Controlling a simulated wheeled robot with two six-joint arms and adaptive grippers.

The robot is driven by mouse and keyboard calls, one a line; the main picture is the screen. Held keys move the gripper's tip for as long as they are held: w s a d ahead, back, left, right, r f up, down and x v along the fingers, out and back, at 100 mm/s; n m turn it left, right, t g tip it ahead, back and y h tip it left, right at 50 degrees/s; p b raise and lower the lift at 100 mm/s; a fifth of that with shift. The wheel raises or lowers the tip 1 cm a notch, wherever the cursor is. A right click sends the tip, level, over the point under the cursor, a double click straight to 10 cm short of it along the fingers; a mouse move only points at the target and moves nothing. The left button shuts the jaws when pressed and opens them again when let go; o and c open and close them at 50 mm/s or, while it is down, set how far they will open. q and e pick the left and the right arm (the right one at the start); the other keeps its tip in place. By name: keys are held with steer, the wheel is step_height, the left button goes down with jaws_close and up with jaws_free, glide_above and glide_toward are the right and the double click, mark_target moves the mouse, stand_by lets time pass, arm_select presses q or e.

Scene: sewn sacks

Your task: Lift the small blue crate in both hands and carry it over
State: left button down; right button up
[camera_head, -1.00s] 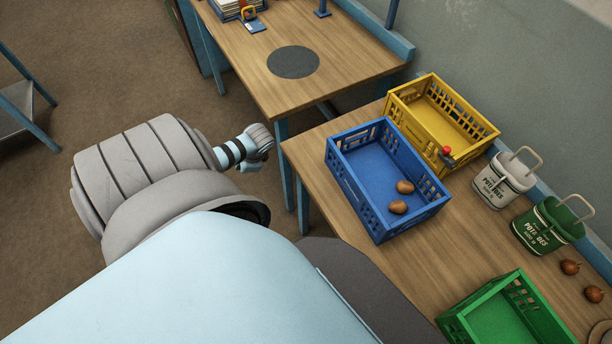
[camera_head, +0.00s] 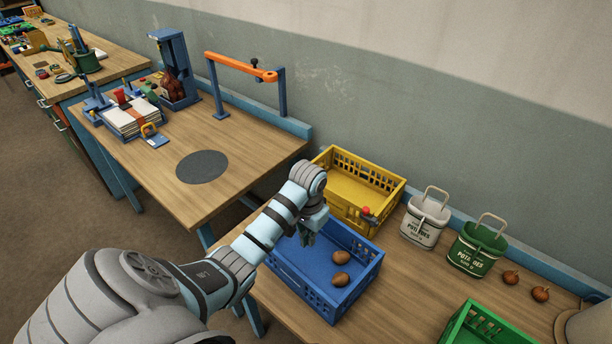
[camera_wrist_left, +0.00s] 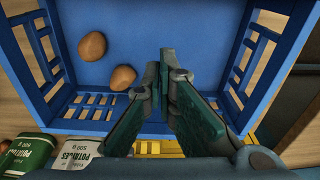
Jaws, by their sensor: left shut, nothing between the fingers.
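The small blue crate (camera_head: 316,294) stands on the near wooden table with two brown potatoes (camera_head: 341,257) lying in it. My left gripper (camera_head: 308,238) is over the crate's far left part, pointing down, shut and empty. In the left wrist view the gripper (camera_wrist_left: 163,72) hangs over the blue crate (camera_wrist_left: 140,30), near one of its slotted walls, with the potatoes (camera_wrist_left: 122,78) to the left of the fingers. Whether the fingers touch the crate cannot be told. The forearm hides the crate's left corner in the head view. My right gripper is not in view.
A yellow crate (camera_head: 388,189) stands right behind the blue one. White (camera_head: 424,222) and green (camera_head: 477,250) potato buckets and a green crate (camera_head: 468,330) are to the right. Another table at the left has a dark round mat (camera_head: 202,167) and clear wood around it.

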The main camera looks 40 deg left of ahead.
mark_target(302, 270)
arm_select(q)
steer(key=shift+g, duration=0.3)
steer(key=f, duration=0.3)
steer(key=f+b, duration=0.1)
steer(key=f, duration=0.2)
steer(key=s+d+f+b, duration=0.1)
steer(key=f, duration=0.3)
steer(key=s+p, duration=0.1)
steer(key=s, duration=0.2)
steer(key=shift+s+p, duration=0.1)
steer(key=shift+p, duration=0.2)
steer(key=shift+s, duration=0.45)
steer(key=shift+w, duration=0.15)
